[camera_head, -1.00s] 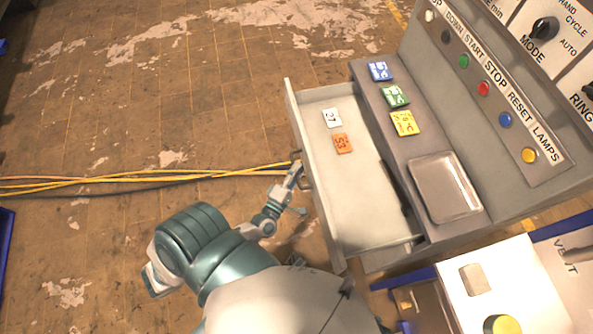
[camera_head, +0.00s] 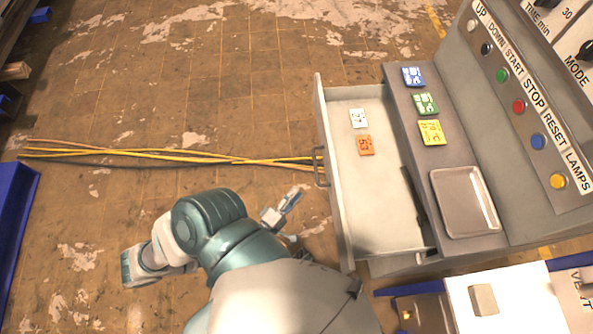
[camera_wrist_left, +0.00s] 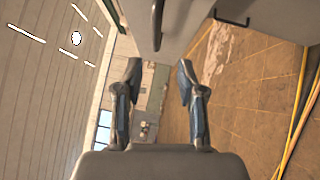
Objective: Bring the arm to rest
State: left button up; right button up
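My left arm comes in from the bottom of the head view, with its teal and grey links bent. My left gripper (camera_head: 291,197) is to the left of the open drawer (camera_head: 345,205), apart from its handle (camera_head: 319,167). In the left wrist view the left gripper (camera_wrist_left: 160,75) has its two fingers spread with nothing between them. The drawer holds a white card (camera_head: 358,118) and an orange card (camera_head: 366,145). My right gripper is not in view.
Blue, green and yellow cards (camera_head: 432,132) and a metal tray (camera_head: 465,202) lie on the console ledge beside the button panel (camera_head: 519,105). Yellow cables (camera_head: 190,155) run across the floor. A blue-edged bin (camera_head: 15,215) is at the left. The floor between is largely clear.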

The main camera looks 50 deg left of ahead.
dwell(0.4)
pick_arm(q)
jog(key=d+f+m+g+h, duration=0.35)
jog(key=f+m, duration=0.35)
jog(key=f, duration=0.3)
jog(key=d+f+m+g+h, duration=0.2)
jog(key=d+f+m+g, duration=0.3)
jog(key=f+m, duration=0.3)
jog(key=s+a+f+m+g+y, duration=0.1)
jog(key=s+f+m+g, duration=0.3)
jog(key=f, duration=0.3)
jog(key=s+a+f+m+g+y, duration=0.1)
jog(key=s+f+m+g+y, duration=0.1)
jog(key=s+f+m+g, duration=0.2)
notch_tip(320, 180, down, 4)
jog(key=shift+s+r+g, duration=0.15)
jog(key=shift+s+g, duration=0.4)
